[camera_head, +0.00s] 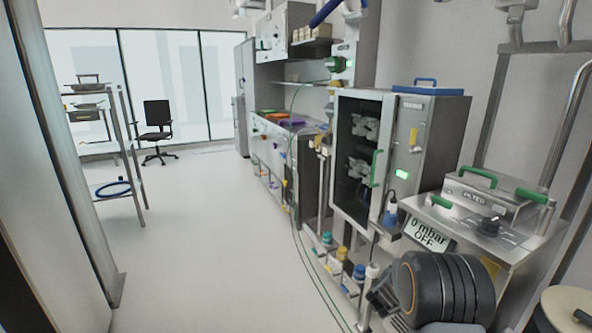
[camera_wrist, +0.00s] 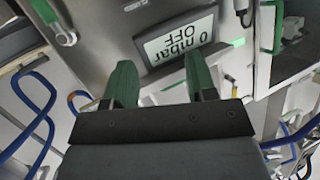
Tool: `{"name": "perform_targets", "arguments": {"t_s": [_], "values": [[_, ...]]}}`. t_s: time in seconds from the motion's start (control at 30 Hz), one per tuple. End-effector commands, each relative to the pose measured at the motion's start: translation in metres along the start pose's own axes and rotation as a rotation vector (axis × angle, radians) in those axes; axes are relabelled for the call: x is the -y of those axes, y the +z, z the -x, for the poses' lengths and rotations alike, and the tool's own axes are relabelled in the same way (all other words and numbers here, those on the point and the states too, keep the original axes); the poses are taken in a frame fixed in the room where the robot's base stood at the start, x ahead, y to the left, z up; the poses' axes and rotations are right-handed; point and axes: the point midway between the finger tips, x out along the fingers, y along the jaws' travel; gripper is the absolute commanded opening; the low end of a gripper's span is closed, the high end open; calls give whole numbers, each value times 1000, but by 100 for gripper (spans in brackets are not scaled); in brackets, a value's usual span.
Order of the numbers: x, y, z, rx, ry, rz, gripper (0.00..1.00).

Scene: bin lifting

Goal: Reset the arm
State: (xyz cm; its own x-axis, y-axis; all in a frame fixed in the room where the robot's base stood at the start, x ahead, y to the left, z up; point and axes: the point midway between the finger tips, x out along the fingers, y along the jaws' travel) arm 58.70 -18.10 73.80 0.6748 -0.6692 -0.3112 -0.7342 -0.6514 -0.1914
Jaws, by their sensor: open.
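My gripper (camera_wrist: 160,75) shows in the wrist view with two green fingers held apart and nothing between them. Beyond the fingers is the display panel (camera_wrist: 178,38), upside down in that view and reading "0 mbar OFF". The same panel (camera_head: 428,235) shows in the head view on the front of the steel filter station (camera_head: 530,250). A dark ribbed part of my arm (camera_head: 445,290) stands in front of this station at the lower right. In the head view I cannot make out the fingers clearly.
A steel cabinet (camera_head: 433,135) with a glass door and green handle stands beside the station. Bottles (camera_head: 340,262) line a low shelf below it. Blue tubing (camera_wrist: 40,120) hangs at the left of the wrist view. The floor (camera_head: 200,240) at left centre is clear.

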Motion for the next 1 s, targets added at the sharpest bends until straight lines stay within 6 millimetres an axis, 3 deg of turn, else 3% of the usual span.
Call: {"name": "perform_targets", "arguments": {"t_s": [0.03, 0.13, 0.23, 0.37, 0.5, 0.6, 0.7, 0.83, 1.0], "values": [[28, -43, 32, 67, -105, 3, 52], [65, -80, 92, 233, -293, 54, 52], [82, -110, 161, 396, -441, 145, 52], [76, -138, 248, 589, -560, 307, 52], [44, -159, 321, 751, -592, 489, 52], [18, -169, 357, 834, -575, 596, 52], [-6, -175, 381, 892, -545, 675, 52], [-26, -180, 398, 935, -512, 736, 52], [-34, -180, 405, 955, -495, 762, 52]]}}
